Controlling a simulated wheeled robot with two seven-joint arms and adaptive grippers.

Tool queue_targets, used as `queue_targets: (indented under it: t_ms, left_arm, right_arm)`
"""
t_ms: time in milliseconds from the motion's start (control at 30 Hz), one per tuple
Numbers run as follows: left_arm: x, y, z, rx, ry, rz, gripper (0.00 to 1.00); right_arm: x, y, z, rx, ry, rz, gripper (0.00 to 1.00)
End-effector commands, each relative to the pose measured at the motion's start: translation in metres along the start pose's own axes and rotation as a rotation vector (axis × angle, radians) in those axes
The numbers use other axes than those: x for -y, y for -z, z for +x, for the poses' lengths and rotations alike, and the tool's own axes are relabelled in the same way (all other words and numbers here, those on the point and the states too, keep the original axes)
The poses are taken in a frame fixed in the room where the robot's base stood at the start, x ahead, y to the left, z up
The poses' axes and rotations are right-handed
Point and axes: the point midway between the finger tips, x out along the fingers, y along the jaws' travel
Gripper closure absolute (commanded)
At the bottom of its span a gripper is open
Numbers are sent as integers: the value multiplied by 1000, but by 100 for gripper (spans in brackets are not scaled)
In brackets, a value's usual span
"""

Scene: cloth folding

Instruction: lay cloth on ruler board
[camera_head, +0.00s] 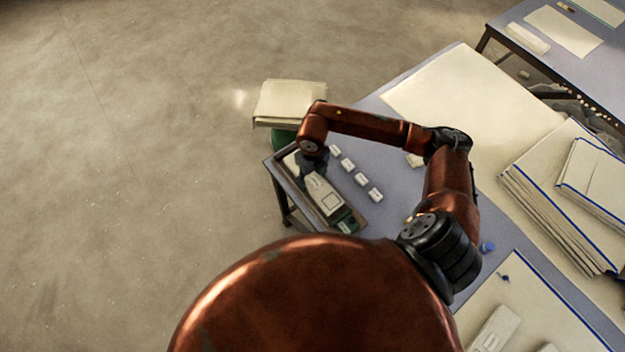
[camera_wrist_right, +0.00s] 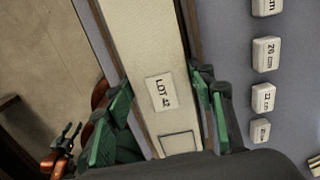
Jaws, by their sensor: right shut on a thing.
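A long cream piece labelled LOT 42 (camera_wrist_right: 150,45) with brown edges lies between the fingers of my right gripper (camera_wrist_right: 163,112). The green fingertips press in from both sides, shut on it. In the head view, the right arm reaches over the table and the dark right gripper (camera_head: 312,164) is at the far end of this labelled piece (camera_head: 325,198), at the table's left edge. I cannot tell where cloth and ruler board divide. A folded cream cloth stack (camera_head: 290,100) rests on a green stool beyond. A copper and black gripper-like shape (camera_wrist_right: 66,140), perhaps my left gripper, shows low left.
Several white blocks with centimetre labels (camera_wrist_right: 265,53) stand in a row right of the labelled piece, also in the head view (camera_head: 348,165). The grey-blue table (camera_head: 385,165) bears a large cream sheet (camera_head: 470,95) and stacked sheets (camera_head: 550,200). Open floor lies left.

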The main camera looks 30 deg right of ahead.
Motion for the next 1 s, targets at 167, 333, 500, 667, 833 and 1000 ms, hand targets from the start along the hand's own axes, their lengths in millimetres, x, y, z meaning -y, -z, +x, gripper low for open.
queue_targets:
  t_ms: [167,333,500,667,833,1000]
  left_arm:
    - [0,-1,2,1,0,0,60]
    - [0,-1,1,2,0,0,60]
    - [0,-2,4,3,0,0,60]
    - [0,-2,3,3,0,0,60]
    - [0,-2,3,3,0,0,60]
    - [0,-2,3,3,0,0,60]
  right_arm:
    - [0,0,17,0,0,0,77]
    - [0,0,16,0,0,0,77]
    - [0,1,20,0,0,0,49]
    - [0,1,19,0,0,0,38]
    - [0,1,19,0,0,0,32]
    - [0,1,19,0,0,0,32]
